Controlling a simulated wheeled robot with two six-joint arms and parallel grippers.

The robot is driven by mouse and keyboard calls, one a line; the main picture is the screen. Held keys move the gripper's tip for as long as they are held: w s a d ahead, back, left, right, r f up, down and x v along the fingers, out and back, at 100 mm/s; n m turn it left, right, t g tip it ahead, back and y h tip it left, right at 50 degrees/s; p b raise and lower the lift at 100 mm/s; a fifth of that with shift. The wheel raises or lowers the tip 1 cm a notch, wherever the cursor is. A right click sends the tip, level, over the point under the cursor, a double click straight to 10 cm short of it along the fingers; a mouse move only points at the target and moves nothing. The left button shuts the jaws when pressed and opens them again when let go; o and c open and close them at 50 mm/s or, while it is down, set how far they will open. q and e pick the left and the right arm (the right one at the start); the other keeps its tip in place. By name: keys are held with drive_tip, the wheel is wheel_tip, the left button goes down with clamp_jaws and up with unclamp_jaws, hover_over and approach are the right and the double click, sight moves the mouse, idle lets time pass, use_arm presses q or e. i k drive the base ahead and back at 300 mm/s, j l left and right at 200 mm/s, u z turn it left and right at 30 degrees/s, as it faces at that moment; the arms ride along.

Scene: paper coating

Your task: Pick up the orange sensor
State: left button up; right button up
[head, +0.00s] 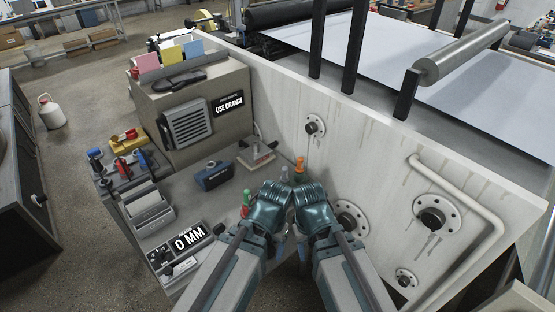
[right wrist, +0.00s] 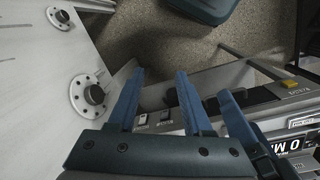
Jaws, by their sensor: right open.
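The orange sensor (head: 300,163) looks like a small upright orange-topped piece on the grey worktop, by the white machine panel, just beyond my grippers; its lower part is hidden. A green-topped piece (head: 284,173) stands just left of it. My right gripper (head: 312,196) is on the near side of the orange piece, its fingertips hidden in the head view. In the right wrist view its blue fingers (right wrist: 158,85) are spread with nothing between them. My left gripper (head: 268,204) is close beside the right one; its jaws are hidden. The orange sensor does not show in the right wrist view.
A green and red piece (head: 246,203) stands left of my left gripper. A dark blue box (head: 213,175), a "0 MM" display (head: 189,240) and a "USE ORANGE" sign (head: 229,104) are nearby. The white panel (head: 380,160) with round flanges bounds the right side.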

sight(299, 168)
drive_tip(key=i+l, duration=0.15)
drive_tip(key=i, duration=0.15)
drive_tip(key=i+l+u, duration=0.1)
drive_tip(key=i, duration=0.25)
drive_tip(key=l+u, duration=0.2)
drive_tip(key=u, duration=0.15)
drive_tip(key=i+l+u, duration=0.1)
drive_tip(key=l+u, duration=0.15)
drive_tip(key=u, duration=0.15)
